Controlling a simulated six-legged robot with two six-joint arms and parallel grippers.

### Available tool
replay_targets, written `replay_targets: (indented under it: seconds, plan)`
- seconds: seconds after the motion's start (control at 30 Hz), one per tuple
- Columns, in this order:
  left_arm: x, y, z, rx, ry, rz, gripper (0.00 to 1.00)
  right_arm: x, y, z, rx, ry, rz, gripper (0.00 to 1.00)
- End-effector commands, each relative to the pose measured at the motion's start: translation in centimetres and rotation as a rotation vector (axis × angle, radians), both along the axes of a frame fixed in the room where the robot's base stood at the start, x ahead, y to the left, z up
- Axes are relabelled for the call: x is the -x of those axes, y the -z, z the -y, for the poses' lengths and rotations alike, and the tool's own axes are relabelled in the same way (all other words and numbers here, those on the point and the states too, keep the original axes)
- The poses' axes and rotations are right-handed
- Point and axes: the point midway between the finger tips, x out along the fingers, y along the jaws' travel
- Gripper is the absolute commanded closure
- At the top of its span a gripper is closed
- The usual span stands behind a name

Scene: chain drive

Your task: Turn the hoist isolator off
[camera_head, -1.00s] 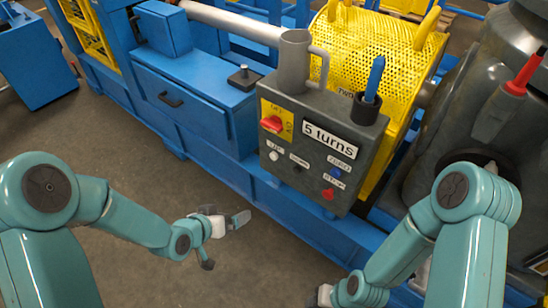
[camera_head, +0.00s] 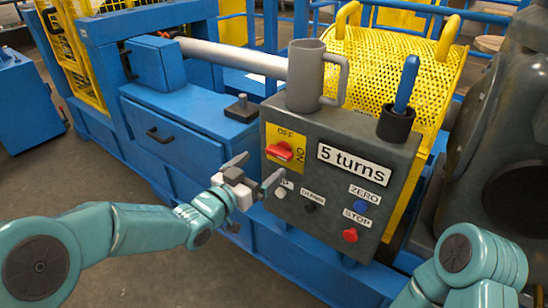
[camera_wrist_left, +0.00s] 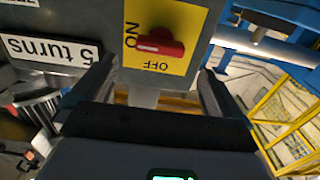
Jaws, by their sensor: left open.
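The hoist isolator is a red rotary handle (camera_head: 280,151) on a yellow plate (camera_head: 298,137) marked OFF and ON, at the upper left of the grey control box (camera_head: 350,160). Its handle lies roughly sideways, tilted a little toward ON. In the left wrist view the handle (camera_wrist_left: 160,46) appears upside down, just beyond my fingers. My left gripper (camera_head: 256,172) is open and empty, just left of and below the handle, apart from it. My right arm is at the lower right; its gripper is out of the picture.
A "5 turns" sign (camera_head: 355,162), blue ZERO button (camera_head: 361,205), red STOP button (camera_head: 350,235) and black button (camera_head: 309,207) share the panel. A grey mug (camera_head: 309,85) and a cup (camera_head: 396,122) holding a blue-handled tool (camera_head: 406,84) stand on top. Blue drawers (camera_head: 175,140) lie left.

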Motion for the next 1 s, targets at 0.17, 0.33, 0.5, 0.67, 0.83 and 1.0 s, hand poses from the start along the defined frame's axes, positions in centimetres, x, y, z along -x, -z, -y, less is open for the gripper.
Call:
replay_targets:
  seconds: [0.17,0.33,0.5,0.67,0.83,1.0]
  plan:
    - [-3.2,0.2,2.4,0.000,0.002,0.000,0.00,-0.1,0.5,0.1,0.000,0.004,0.002,0.57]
    - [-5.0,0.1,3.5,0.000,0.002,0.000,0.00,-0.1,0.6,0.1,0.001,0.006,0.002,0.57]
    - [-5.6,0.1,3.8,0.000,0.001,-0.002,0.00,-0.1,0.6,0.1,0.001,0.006,0.002,0.57]
    - [-5.6,0.0,3.7,0.000,0.001,-0.002,0.00,-0.1,0.6,0.1,0.001,0.006,0.002,0.57]
    - [-5.6,0.0,3.7,0.000,0.001,-0.002,0.36,-0.1,0.6,0.1,0.001,0.006,0.002,0.57]
    - [-5.6,0.0,3.7,0.000,0.001,-0.001,0.54,-0.1,0.6,0.1,0.001,0.006,0.002,0.57]
